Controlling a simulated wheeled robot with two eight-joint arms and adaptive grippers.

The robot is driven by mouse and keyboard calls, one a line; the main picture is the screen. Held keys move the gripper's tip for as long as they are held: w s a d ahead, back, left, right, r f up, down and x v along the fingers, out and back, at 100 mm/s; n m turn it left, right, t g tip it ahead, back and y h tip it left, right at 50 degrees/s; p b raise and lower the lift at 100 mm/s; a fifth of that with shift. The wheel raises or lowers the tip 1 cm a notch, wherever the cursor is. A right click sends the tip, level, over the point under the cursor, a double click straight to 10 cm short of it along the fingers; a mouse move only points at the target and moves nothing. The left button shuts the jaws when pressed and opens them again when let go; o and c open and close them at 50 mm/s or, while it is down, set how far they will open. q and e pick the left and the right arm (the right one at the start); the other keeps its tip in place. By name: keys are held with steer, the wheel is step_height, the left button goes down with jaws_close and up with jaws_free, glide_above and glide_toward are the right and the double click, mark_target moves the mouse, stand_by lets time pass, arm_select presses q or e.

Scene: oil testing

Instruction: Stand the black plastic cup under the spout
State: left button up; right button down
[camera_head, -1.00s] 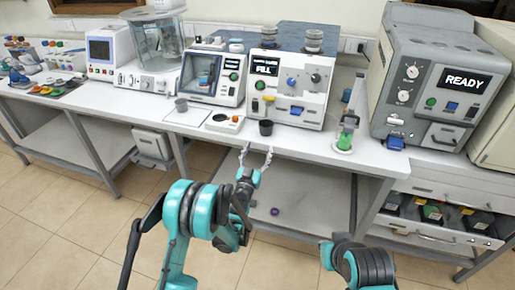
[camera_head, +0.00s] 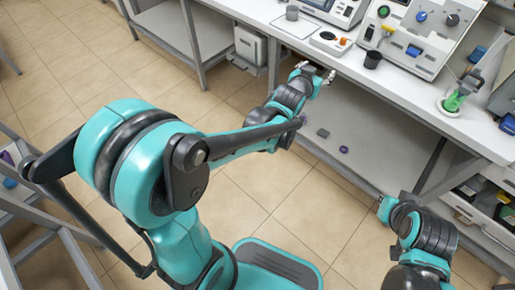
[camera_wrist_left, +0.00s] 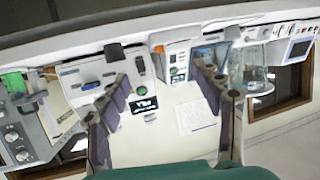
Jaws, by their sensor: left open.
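The black plastic cup (camera_head: 373,60) stands upright on the bench at the front of the white filling machine (camera_head: 425,30). The wrist view is upside down; there the cup appears as a dark shape (camera_wrist_left: 114,52) beyond the left finger. A dark spout-like part (camera_head: 370,33) shows on the machine's front, just behind the cup. My left gripper (camera_head: 316,72) is open and empty at the bench's front edge, to the left of the cup and apart from it. Its spread fingers show in the left wrist view (camera_wrist_left: 160,76).
A grey cup (camera_head: 292,13) stands on the bench at the top. A white unit with round wells (camera_head: 330,40) lies left of the black cup. Small dark objects (camera_head: 343,149) lie below the bench.

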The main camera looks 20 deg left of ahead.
arm_select(q)
steer(key=s+a+f+g, duration=0.2)
steer(key=s, duration=0.8)
steer(key=s+a+f+g, duration=0.2)
steer(key=s, duration=0.8)
steer(key=s+a+f+n+g+y, duration=0.1)
steer(key=s+a+f+g, duration=0.1)
steer(key=s, duration=0.8)
steer(key=shift+s+a+f+g, duration=0.2)
steer(key=shift+a+f+g, duration=0.1)
steer(key=shift+f+g, duration=0.25)
steer(key=shift+r, duration=0.15)
